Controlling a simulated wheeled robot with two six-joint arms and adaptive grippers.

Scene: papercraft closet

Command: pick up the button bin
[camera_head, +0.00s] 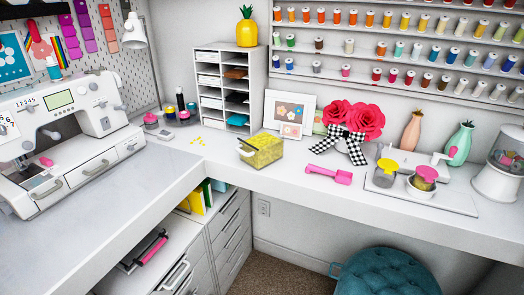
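A small yellow speckled bin (263,153) stands on the white desk near the inner corner. It looks like the button bin. Neither of my grippers shows in the head view, and nothing is touching the bin.
A white cubby shelf (205,97) stands behind the bin at left. A sewing machine (70,120) fills the left. The desk's front edge is clear.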

